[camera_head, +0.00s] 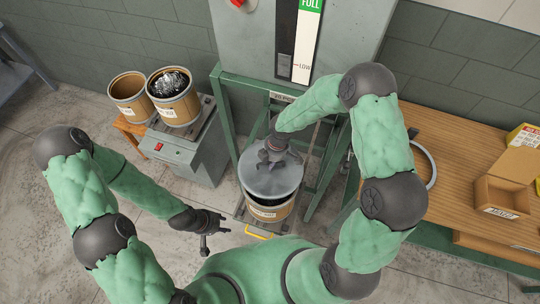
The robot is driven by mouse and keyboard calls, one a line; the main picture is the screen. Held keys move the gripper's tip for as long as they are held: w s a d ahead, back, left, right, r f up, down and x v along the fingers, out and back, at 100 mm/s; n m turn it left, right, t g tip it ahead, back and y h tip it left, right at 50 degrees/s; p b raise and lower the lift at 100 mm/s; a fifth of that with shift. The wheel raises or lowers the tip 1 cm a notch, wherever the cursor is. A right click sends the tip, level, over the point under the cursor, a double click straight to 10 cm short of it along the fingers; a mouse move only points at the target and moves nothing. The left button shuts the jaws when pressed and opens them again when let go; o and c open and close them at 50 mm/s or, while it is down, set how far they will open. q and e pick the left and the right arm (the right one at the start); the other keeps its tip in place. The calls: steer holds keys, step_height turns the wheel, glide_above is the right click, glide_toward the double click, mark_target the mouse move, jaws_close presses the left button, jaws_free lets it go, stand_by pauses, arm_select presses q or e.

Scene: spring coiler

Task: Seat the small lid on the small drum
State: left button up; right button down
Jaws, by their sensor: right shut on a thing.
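The small lid (258,181) is a round grey disc over the small drum (270,209), a tan drum with a white label. My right gripper (272,158) is shut on the lid from above. The lid covers most of the drum's opening, and a dark gap shows between the lid's front edge and the drum's rim. I cannot tell whether the lid touches the rim at the back. My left gripper (214,224) is to the left of the drum, low and away from it; its fingers are too small to read.
Two other drums stand at the left, an open one (128,92) and one with shiny coiled metal (175,97) on a grey scale (186,143). A green frame (224,104) surrounds the drum's place. A wooden bench (462,165) at right holds a metal ring (431,166) and a cardboard box (499,194).

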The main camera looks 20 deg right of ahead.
mark_target(270, 174)
steer(key=shift+s+a+r, duration=0.1)
steer(key=shift+r, duration=0.05)
steer(key=shift+f+n, duration=0.25)
steer(key=shift+n, duration=0.15)
steer(key=shift+f+b, duration=3.7)
steer(key=shift+f, duration=1)
steer(key=shift+f, duration=0.1)
steer(key=c, duration=0.6)
jaws_free()
steer(key=shift+o, duration=0.2)
